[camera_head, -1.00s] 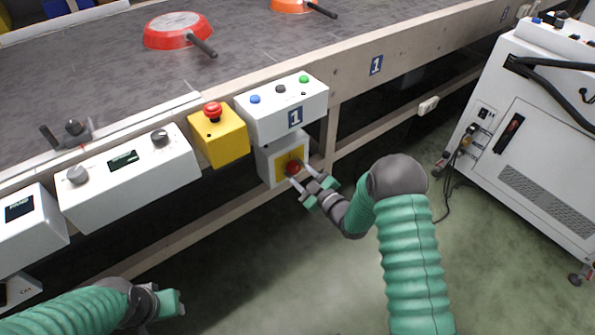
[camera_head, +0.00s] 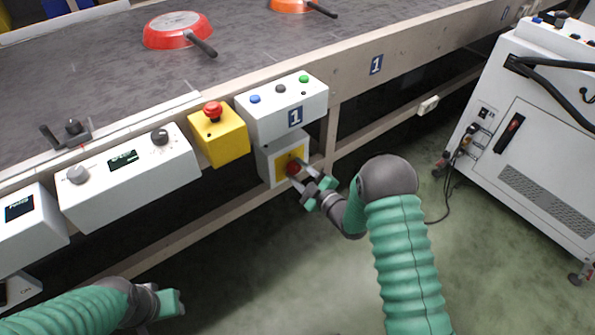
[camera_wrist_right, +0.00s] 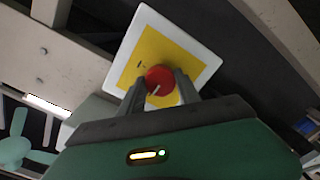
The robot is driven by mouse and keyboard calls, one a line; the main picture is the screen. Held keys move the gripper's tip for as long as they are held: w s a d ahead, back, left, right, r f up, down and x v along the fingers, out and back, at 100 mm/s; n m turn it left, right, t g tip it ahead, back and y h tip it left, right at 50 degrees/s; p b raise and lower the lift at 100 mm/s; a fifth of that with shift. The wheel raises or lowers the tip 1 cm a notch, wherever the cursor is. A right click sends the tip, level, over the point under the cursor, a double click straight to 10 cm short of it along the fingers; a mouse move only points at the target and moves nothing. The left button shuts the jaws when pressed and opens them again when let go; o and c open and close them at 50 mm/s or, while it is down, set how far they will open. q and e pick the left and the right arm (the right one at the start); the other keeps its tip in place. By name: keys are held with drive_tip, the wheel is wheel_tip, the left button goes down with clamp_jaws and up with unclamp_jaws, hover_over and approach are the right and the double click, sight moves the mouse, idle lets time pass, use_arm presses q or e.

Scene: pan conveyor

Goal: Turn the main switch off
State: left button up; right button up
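The main switch is a round red knob (camera_head: 292,168) on a yellow plate, on the front of a white box under the conveyor's edge. In the right wrist view the red knob (camera_wrist_right: 160,80) carries a pale line slanting down-left. My right gripper (camera_head: 297,172) is at the switch, with one finger on each side of the knob. In the wrist view its fingers (camera_wrist_right: 159,88) appear closed against the knob's sides; they hide part of its rim. My left gripper (camera_head: 172,303) is low at the left, away from the switch; its fingers are not clearly seen.
A white button box (camera_head: 285,110) marked 1 sits directly above the switch. A yellow box with a red emergency button (camera_head: 212,110) is to its left, beside a white knob panel (camera_head: 130,180). A white cabinet (camera_head: 535,140) stands at the right. Open floor lies below.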

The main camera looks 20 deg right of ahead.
drive_tip(key=o, duration=0.4)
drive_tip(key=shift+s+f, duration=0.1)
drive_tip(key=shift+f, duration=0.15)
drive_tip(key=shift+o, duration=0.2)
drive_tip(key=shift+r, duration=0.1)
drive_tip(key=shift+s, duration=0.1)
drive_tip(key=p+v, duration=0.5)
drive_tip(key=v, duration=1.1)
drive_tip(key=shift+s+d, duration=0.2)
drive_tip(key=shift+s, duration=0.1)
drive_tip(key=shift+w, duration=0.1)
